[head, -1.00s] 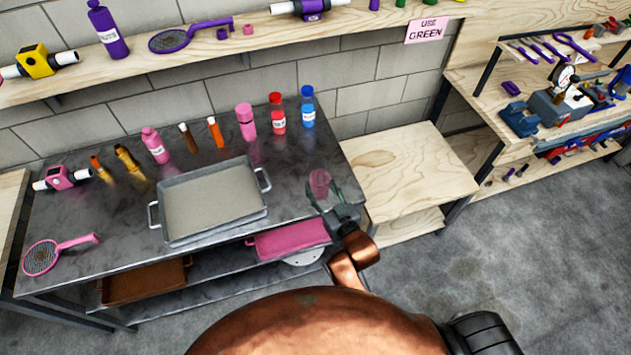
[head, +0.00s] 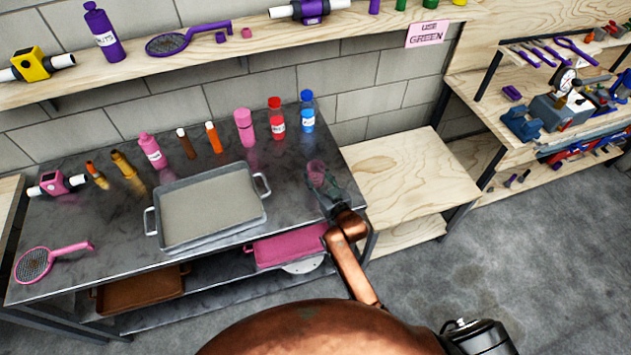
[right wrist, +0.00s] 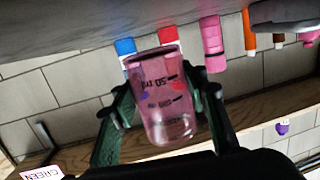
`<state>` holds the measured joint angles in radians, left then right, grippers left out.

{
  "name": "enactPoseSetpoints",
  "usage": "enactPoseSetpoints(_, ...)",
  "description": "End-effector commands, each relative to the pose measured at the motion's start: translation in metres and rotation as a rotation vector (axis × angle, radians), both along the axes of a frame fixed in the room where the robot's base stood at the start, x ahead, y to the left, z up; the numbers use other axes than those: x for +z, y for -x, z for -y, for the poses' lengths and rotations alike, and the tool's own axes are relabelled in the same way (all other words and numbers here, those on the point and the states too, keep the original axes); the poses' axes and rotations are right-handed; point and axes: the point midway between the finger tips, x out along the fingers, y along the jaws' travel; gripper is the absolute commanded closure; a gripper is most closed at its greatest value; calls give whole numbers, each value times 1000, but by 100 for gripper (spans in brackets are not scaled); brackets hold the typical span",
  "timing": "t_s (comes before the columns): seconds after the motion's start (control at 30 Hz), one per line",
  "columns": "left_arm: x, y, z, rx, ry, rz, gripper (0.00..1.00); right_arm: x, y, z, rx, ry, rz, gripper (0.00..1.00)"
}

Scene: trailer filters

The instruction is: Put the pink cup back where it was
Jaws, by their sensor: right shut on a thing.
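The pink cup (head: 317,171) is a see-through pink beaker with dark volume marks. It is at the right end of the dark metal table (head: 110,216) in the head view. My right gripper (head: 325,185) is shut on it, and in the right wrist view the fingers flank the cup (right wrist: 160,105) on both sides. I cannot tell whether the cup's base touches the tabletop. My left gripper is not in view.
A grey tray (head: 210,207) lies left of the cup. Red (head: 276,120) and blue (head: 307,112) bottles and a pink bottle (head: 245,128) stand behind it. A lower wooden table (head: 400,175) adjoins on the right. The tabletop around the cup is clear.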

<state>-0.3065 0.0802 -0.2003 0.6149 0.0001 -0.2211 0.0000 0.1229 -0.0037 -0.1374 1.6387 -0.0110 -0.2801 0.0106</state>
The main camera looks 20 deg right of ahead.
Motion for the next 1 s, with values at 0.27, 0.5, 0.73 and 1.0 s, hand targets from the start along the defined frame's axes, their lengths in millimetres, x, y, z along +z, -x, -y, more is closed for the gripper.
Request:
enactPoseSetpoints(0.27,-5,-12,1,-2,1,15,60,-29,1,0,0,0,-1,88)
enactPoseSetpoints(0.5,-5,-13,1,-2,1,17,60,-30,1,-1,1,0,-2,88)
enactPoseSetpoints(0.73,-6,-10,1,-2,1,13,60,-31,1,-1,1,0,-2,48)
enactPoseSetpoints(1.0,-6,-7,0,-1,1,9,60,-31,2,-1,0,0,-2,42)
